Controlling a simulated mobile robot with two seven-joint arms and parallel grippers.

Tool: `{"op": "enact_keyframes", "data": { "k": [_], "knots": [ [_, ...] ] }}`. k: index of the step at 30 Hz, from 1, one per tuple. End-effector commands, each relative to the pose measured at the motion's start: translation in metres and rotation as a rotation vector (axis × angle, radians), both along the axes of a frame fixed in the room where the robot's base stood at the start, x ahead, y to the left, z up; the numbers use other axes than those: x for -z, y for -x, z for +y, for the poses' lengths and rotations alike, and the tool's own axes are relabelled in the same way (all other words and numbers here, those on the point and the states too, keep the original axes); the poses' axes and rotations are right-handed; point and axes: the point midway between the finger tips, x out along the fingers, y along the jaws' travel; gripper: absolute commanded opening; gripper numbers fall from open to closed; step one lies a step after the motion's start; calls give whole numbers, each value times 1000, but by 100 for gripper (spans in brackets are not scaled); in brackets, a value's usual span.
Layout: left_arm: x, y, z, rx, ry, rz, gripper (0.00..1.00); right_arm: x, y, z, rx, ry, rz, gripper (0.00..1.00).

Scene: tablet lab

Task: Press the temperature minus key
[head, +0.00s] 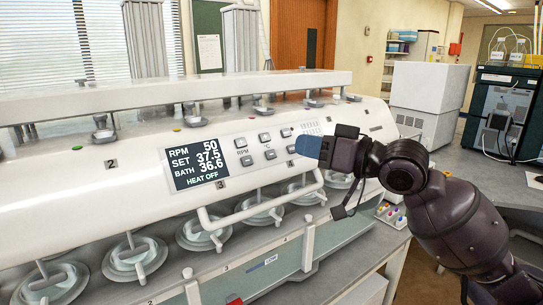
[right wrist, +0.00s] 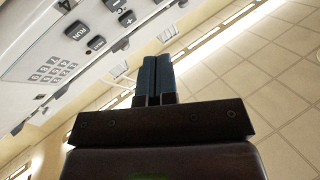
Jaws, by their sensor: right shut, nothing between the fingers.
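The white instrument's front panel carries a dark display (head: 195,163) reading RPM 50, SET 37.5, BATH 36.6 and HEAT OFF. Right of it are small grey keys in pairs. The °C pair has an upper key (head: 265,138) and a lower key (head: 270,154), probably the minus; its sign is too small to read. My right gripper (head: 306,146) is shut and empty, its blue fingertips right of the °C keys, in front of the panel. My left gripper is not in view.
A white bar handle (head: 262,212) sticks out below the panel. Round glass vessels (head: 133,258) stand in a row beneath it. A number keypad (right wrist: 50,70) lies on the panel, partly hidden by the gripper in the head view. A white box (head: 428,100) stands behind on the right.

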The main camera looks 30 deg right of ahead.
Motion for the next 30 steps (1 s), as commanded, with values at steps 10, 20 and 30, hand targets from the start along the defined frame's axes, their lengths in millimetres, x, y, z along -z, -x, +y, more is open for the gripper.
{"op": "enact_keyframes", "data": {
  "k": [10,20,30],
  "knots": [
    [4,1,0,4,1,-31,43,-28,3,2,-34,-35,-47,0],
    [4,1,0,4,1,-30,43,-25,-1,2,-33,-34,-46,0],
    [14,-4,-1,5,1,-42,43,-1,-31,5,-33,-33,-46,0]
  ]
}}
